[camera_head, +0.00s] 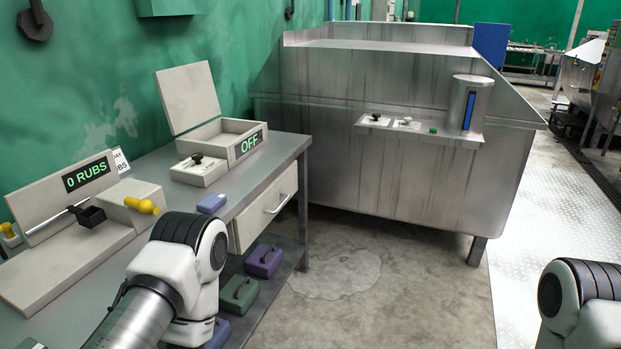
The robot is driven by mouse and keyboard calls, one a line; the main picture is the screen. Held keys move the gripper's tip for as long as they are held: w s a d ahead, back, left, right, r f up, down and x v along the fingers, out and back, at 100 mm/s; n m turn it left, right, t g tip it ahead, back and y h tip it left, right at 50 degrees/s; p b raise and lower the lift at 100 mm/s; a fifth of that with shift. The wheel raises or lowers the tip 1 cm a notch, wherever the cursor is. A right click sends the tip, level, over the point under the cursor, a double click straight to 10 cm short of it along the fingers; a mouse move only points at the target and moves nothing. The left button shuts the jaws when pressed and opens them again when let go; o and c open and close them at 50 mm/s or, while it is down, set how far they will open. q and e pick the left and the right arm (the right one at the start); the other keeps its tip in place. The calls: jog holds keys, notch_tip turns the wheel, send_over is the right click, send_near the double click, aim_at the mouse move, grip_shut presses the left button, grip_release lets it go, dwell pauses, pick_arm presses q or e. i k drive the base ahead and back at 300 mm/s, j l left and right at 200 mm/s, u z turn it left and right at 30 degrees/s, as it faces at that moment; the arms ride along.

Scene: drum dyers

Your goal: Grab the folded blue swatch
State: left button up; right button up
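The folded blue swatch (211,203) looks like a small flat blue block. It lies on the grey bench top near its right edge, in front of the white box with the OFF display. My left arm comes in at the lower left, over the bench edge, with a dark joint close below the swatch and apart from it in the picture. My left gripper is not visible. Part of my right arm shows at the lower right corner, and its gripper is out of view too.
The bench (285,153) carries the 0 RUBS device (75,215) and an open-lidded box (228,135) with an OFF display. A drawer (265,211) is closed. Below are a purple case (264,261) and a green case (239,293). A large metal vat (390,180) stands behind clear floor.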

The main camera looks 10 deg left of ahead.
aim_at(213, 202)
jog(key=i+l, duration=0.1)
jog(key=i, duration=0.4)
jog(key=i+l, duration=0.15)
jog(key=i, duration=0.4)
jog(key=i+l, duration=0.1)
jog(key=i, duration=0.4)
jog(key=i+l+u, duration=0.1)
jog(key=i+u, duration=0.35)
jog(key=i+l+u, duration=0.25)
jog(key=u, duration=0.2)
jog(key=i+l+u, duration=0.25)
jog(key=u, duration=0.2)
jog(key=i+l+u, duration=0.2)
jog(key=l+u, duration=0.25)
jog(key=i+l+u, duration=0.15)
jog(key=l+u, duration=0.3)
jog(key=l, duration=0.05)
